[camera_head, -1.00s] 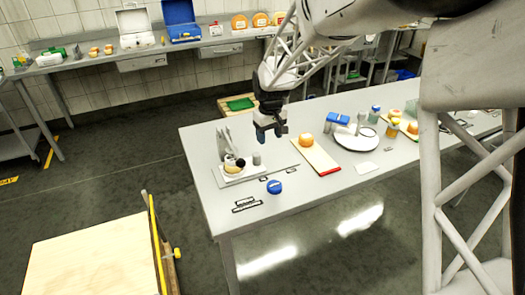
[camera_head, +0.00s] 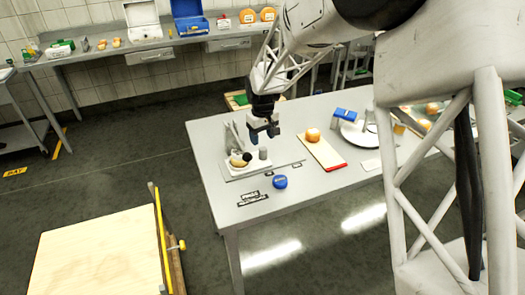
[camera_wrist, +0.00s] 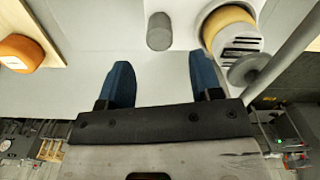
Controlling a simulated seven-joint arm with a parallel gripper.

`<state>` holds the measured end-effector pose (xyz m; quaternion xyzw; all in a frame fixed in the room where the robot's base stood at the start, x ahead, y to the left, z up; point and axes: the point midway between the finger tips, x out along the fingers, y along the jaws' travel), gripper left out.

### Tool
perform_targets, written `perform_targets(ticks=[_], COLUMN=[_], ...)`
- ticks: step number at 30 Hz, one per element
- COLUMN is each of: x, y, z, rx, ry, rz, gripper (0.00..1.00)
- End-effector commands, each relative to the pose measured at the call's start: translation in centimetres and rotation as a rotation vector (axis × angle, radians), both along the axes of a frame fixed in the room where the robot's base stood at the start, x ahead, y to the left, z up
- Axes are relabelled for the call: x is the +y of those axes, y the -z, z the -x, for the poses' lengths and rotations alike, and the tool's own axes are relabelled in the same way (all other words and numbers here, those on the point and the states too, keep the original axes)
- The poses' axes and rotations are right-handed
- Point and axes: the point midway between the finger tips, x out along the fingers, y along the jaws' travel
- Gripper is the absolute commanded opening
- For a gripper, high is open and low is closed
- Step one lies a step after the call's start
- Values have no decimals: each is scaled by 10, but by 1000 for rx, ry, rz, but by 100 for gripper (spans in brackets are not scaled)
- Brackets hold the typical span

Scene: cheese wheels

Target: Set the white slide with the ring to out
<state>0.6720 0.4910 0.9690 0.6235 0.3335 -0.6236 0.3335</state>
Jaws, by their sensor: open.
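A pale device with a white base (camera_head: 240,172) and upright grey plates stands at the table's left end in the head view. On it are a round cream piece with a dark knob (camera_head: 240,159) and a short grey cylinder (camera_head: 263,153). The cylinder also shows in the wrist view (camera_wrist: 160,32), beside a yellow-topped round piece (camera_wrist: 230,35). I cannot make out a ring or tell which part is the slide. My gripper (camera_head: 265,133) is open and empty above the device, near the cylinder. Its blue fingers (camera_wrist: 163,80) stand apart, not touching the cylinder.
A blue round object (camera_head: 280,182) and dark labels (camera_head: 252,198) lie near the table's front edge. A red-edged board (camera_head: 322,153) with an orange cheese (camera_head: 313,135) lies to the right. A wooden-topped table (camera_head: 100,255) stands at the lower left.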

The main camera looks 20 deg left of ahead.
Motion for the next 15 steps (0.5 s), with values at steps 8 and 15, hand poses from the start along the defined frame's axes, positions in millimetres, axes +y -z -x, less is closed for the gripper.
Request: perform_targets(ticks=[8,15], x=[0,0], y=[32,57], z=[0,0], rx=[2,0], ry=[0,0], rz=[1,0], gripper=[59,59])
